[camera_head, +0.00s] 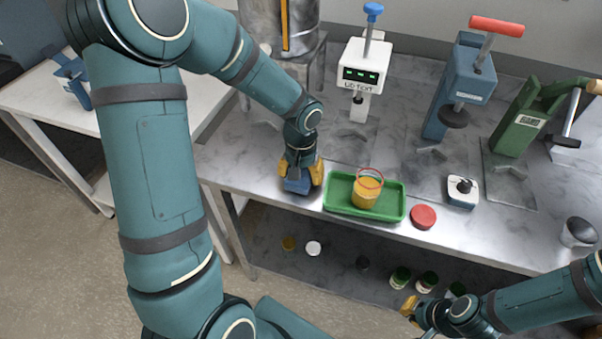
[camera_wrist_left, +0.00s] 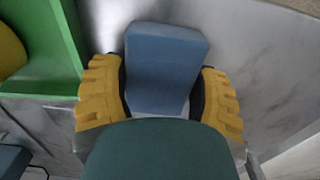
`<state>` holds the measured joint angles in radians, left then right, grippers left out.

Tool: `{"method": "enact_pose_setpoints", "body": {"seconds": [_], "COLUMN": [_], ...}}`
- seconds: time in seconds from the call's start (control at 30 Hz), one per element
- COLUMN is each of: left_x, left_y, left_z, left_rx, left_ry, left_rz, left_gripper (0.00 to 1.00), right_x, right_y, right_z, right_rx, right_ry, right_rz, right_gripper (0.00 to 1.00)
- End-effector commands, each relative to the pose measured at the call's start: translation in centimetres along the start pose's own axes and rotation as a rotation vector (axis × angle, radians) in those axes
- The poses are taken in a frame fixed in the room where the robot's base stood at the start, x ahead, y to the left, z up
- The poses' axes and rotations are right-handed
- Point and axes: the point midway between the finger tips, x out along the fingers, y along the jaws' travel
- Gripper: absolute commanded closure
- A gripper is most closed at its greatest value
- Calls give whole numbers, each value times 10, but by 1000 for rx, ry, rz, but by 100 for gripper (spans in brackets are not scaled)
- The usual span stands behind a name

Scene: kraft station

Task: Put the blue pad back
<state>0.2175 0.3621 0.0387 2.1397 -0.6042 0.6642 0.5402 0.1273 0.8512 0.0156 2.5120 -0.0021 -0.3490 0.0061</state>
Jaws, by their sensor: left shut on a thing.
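The blue pad (camera_wrist_left: 165,68) is a plain blue block between the yellow fingers of my left gripper (camera_wrist_left: 160,92) in the left wrist view. My left gripper (camera_head: 303,180) is shut on it, low at the counter's front edge, just left of the green tray. The pad (camera_head: 297,186) also shows under the fingers in the head view. I cannot tell whether it touches the counter. My right gripper (camera_head: 411,308) is at the lower right, in front of the counter and apart from everything; its finger spacing does not show clearly.
The green tray (camera_head: 336,203) holds a jar with yellow contents (camera_head: 365,192). A red lid (camera_head: 423,217) and a small white device (camera_head: 463,192) lie to its right. White (camera_head: 361,72), blue (camera_head: 463,83) and green (camera_head: 533,115) presses stand behind. Several jars sit on the lower shelf.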

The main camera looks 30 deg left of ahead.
Motion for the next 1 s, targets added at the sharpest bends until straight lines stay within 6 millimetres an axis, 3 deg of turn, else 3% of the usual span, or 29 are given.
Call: {"method": "enact_pose_setpoints", "body": {"seconds": [0.2,0.23,0.27,0.67,1.0], "left_x": [5,4,3,-3,-69], "left_y": [0,0,0,0,0], "left_z": [0,0,0,0,-1], "left_rx": [1,1,1,0,0], "left_ry": [0,0,0,-1,5], "left_rz": [0,0,0,0,1], "left_gripper": [75,23,19,19,19], "right_x": [4,4,3,-2,-15], "right_y": [2,1,1,-1,-6], "right_z": [0,0,0,0,-6], "right_rx": [0,0,0,0,4], "right_ry": [0,0,0,0,13], "right_rz": [0,0,0,0,1], "right_gripper": [100,100,100,100,100]}}
